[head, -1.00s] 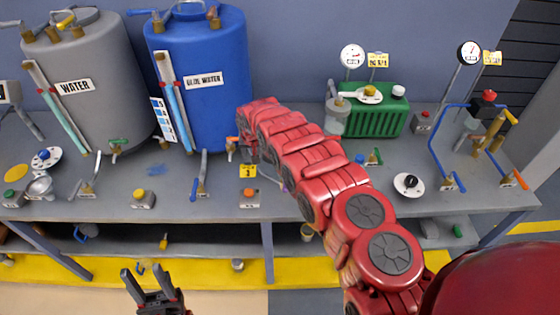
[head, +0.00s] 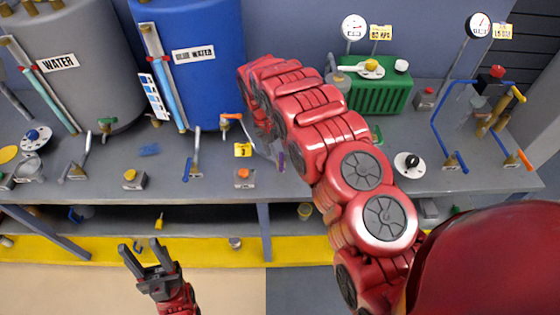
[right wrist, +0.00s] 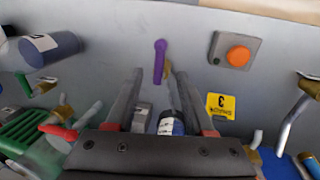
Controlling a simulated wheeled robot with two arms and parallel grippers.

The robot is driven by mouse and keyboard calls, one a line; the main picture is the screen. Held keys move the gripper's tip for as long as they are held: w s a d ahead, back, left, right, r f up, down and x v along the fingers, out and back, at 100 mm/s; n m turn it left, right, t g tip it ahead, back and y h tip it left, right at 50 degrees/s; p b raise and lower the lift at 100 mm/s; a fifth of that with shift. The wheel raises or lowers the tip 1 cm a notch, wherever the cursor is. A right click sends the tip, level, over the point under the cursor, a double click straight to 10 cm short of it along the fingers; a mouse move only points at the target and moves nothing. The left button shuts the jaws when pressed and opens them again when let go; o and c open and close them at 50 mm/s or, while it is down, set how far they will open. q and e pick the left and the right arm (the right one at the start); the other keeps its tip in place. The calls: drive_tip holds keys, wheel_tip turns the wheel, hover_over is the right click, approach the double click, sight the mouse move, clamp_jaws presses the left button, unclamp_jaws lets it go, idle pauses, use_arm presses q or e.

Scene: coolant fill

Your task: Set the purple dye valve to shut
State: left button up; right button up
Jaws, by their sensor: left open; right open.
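The purple dye valve shows its purple lever (right wrist: 160,60) in the right wrist view, just beyond and between my right fingertips. The lever points toward the top of that picture, and its lower end and body are partly hidden by my fingers. In the head view only a sliver of purple (head: 281,162) shows beside my right arm. My right gripper (right wrist: 157,78) is open around the line of the lever, and I cannot tell whether it touches it. My left gripper (head: 140,250) is open and empty in front of the bench.
An orange button box (right wrist: 238,56) and a yellow tag marked 3 (right wrist: 221,105) sit beside the lever. A dark bottle (right wrist: 170,125) shows between my fingers. The blue tank (head: 205,80) and green ribbed unit (head: 380,95) stand behind. Free bench top lies left of the button.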

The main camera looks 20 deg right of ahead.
sight(281, 162)
drive_tip(key=shift+s+d+f+p, duration=0.1)
drive_tip(key=shift+d+f+p, duration=0.15)
drive_tip(key=shift+f, duration=0.7)
drive_tip(key=shift+s+d+f+p, duration=0.1)
drive_tip(key=shift+f+p, duration=0.2)
drive_tip(key=shift+f, duration=0.7)
drive_tip(key=shift+s+d+f+p, duration=0.1)
drive_tip(key=shift+d+f+p, duration=0.15)
drive_tip(key=shift+f, duration=0.7)
drive_tip(key=shift+w, duration=0.1)
clamp_jaws()
